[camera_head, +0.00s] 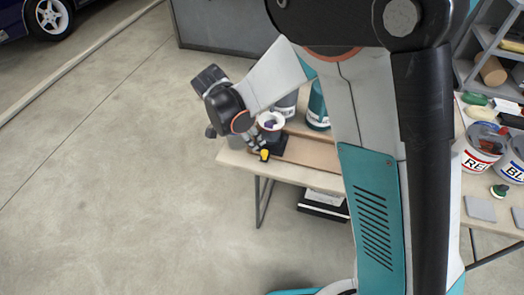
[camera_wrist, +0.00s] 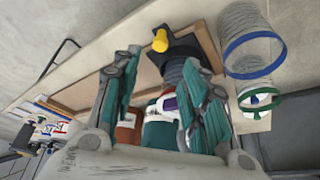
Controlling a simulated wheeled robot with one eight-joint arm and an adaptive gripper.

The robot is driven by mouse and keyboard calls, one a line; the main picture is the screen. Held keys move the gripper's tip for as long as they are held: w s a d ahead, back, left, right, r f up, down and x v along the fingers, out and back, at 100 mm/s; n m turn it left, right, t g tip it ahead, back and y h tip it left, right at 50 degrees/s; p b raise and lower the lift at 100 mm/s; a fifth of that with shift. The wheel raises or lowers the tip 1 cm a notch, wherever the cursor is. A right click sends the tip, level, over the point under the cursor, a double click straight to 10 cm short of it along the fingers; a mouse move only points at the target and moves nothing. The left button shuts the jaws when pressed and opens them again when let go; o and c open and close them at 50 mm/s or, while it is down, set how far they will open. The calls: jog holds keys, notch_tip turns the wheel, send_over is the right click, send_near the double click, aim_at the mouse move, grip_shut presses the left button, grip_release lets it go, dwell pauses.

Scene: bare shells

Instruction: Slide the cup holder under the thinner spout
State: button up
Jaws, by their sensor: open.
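A black block with a yellow knob (camera_wrist: 160,40), which looks like the cup holder (camera_wrist: 181,49), sits at the end of a framed wooden board in the wrist view. In the head view the yellow knob (camera_head: 265,155) and black block (camera_head: 278,143) are at the table's left end. My gripper (camera_wrist: 163,62) is open, its fingers spread on either side with the knob ahead between the tips, apart from it. In the head view my gripper (camera_head: 259,147) is close to the knob. A ribbed grey part stands by the block. I cannot make out which spout is thinner.
A teal bottle (camera_head: 318,108) and a grey one (camera_head: 285,106) stand behind the board. Paint cans (camera_head: 480,150) stand at right. The floor left of the table is clear.

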aim_at(264, 151)
jog(key=b+x, duration=0.3)
jog(key=x, duration=0.7)
jog(key=shift+f, duration=0.25)
jog(key=shift+c, duration=0.5)
grip_shut()
